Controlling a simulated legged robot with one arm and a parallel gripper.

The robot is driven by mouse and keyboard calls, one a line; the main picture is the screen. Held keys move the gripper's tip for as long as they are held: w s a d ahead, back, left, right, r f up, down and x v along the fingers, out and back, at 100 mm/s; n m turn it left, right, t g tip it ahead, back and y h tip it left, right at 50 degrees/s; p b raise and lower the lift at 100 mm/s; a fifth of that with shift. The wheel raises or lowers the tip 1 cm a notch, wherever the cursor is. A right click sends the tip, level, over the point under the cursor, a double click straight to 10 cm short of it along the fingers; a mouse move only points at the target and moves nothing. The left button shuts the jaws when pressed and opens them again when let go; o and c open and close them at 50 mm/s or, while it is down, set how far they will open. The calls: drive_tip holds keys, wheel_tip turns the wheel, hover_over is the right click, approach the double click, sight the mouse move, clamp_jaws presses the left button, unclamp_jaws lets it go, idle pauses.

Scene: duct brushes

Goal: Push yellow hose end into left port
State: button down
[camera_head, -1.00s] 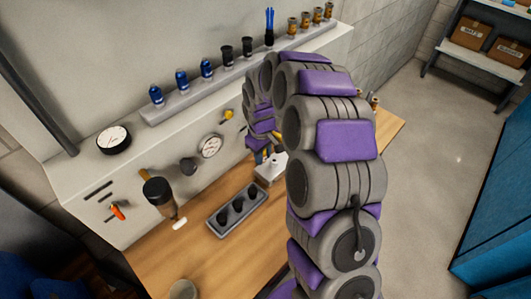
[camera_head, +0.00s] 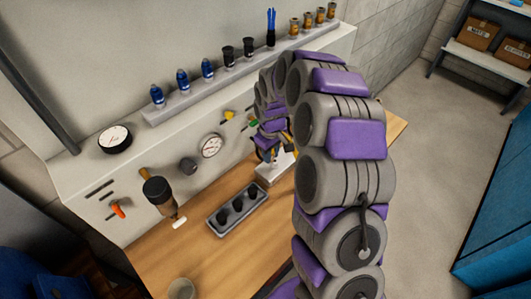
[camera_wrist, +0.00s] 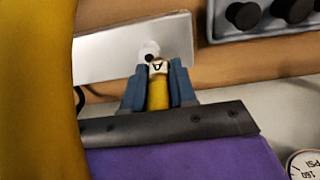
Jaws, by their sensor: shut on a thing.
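In the wrist view my gripper (camera_wrist: 158,88) has its two blue fingers shut on the yellow hose end (camera_wrist: 158,97). A pale tip with a dark mark (camera_wrist: 157,68) sticks out past the fingers. Just beyond the tip is a light grey block (camera_wrist: 105,57) with a round port (camera_wrist: 150,50) in its face. The tip overlaps the port's edge in the picture; I cannot tell whether it touches or enters. Only one port shows clearly. In the head view the block (camera_head: 269,174) stands on the bench, partly hidden by my arm, with my gripper (camera_head: 270,155) close above it.
A grey tray with black knobs (camera_head: 213,226) lies left of the block on the wooden bench (camera_head: 205,263). Gauges (camera_head: 211,145) and a brown-black tool (camera_head: 158,192) are along the back panel. A shelf with bottles (camera_head: 187,104) runs above. The bench front is mostly clear.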

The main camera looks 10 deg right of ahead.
drive_tip(key=shift+d, duration=0.5)
drive_tip(key=shift+a, duration=1)
drive_tip(key=shift+d, duration=1.3)
drive_tip(key=shift+a, duration=0.15)
drive_tip(key=shift+d, duration=0.6)
drive_tip(key=shift+a+f, duration=0.1)
drive_tip(key=shift+a+f, duration=0.3)
drive_tip(key=shift+a, duration=0.05)
drive_tip(key=shift+d+f, duration=0.2)
drive_tip(key=shift+d, duration=0.05)
